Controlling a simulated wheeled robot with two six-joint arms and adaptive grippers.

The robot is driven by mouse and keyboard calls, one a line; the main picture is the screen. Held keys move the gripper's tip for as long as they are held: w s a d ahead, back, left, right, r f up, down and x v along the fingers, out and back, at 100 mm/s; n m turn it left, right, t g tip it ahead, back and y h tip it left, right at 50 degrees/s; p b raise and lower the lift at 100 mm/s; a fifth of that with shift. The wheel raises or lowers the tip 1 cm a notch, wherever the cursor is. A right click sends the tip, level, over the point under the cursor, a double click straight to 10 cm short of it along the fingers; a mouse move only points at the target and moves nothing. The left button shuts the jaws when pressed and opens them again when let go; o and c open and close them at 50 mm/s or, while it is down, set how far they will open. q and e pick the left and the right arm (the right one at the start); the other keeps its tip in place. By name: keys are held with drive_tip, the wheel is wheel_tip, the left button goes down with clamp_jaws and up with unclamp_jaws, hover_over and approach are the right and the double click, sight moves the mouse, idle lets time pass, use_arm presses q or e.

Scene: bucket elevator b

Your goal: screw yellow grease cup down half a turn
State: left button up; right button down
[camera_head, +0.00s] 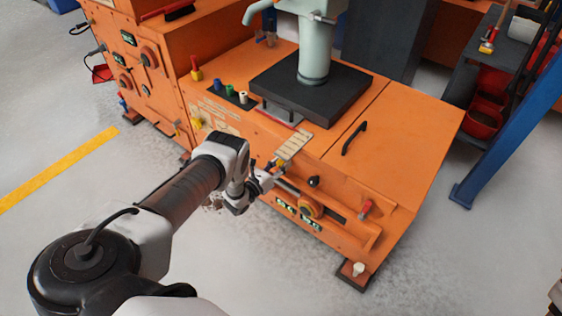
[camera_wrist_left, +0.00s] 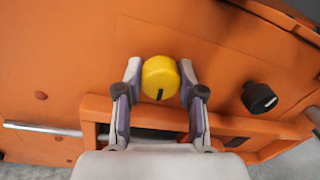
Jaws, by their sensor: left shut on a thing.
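In the left wrist view, the round yellow grease cup (camera_wrist_left: 161,72) sits against the orange machine face, with a dark mark at the lower part of its rim. My left gripper (camera_wrist_left: 160,78) has one finger on each side of the cup and is shut on it. In the head view my left arm comes in from the left, and the left gripper (camera_head: 272,170) is at the front of the orange machine. There the cup is small and mostly hidden by the fingers. My right gripper is in neither view.
A black knob (camera_wrist_left: 259,98) sticks out to the right of the cup. A slot with a metal rod (camera_wrist_left: 42,128) runs below. The orange machine (camera_head: 400,125) carries a black block (camera_head: 318,92) and a black handle (camera_head: 354,138) on top. A blue post (camera_head: 500,130) stands at right.

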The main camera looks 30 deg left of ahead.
use_arm(q)
drive_tip(key=shift+m, duration=0.5)
drive_tip(key=o, duration=1.2)
drive_tip(key=shift+c, duration=0.2)
drive_tip(key=shift+s, duration=0.1)
drive_tip(key=s+a, duration=0.1)
drive_tip(key=s, duration=1)
drive_tip(key=shift+s+a, duration=0.35)
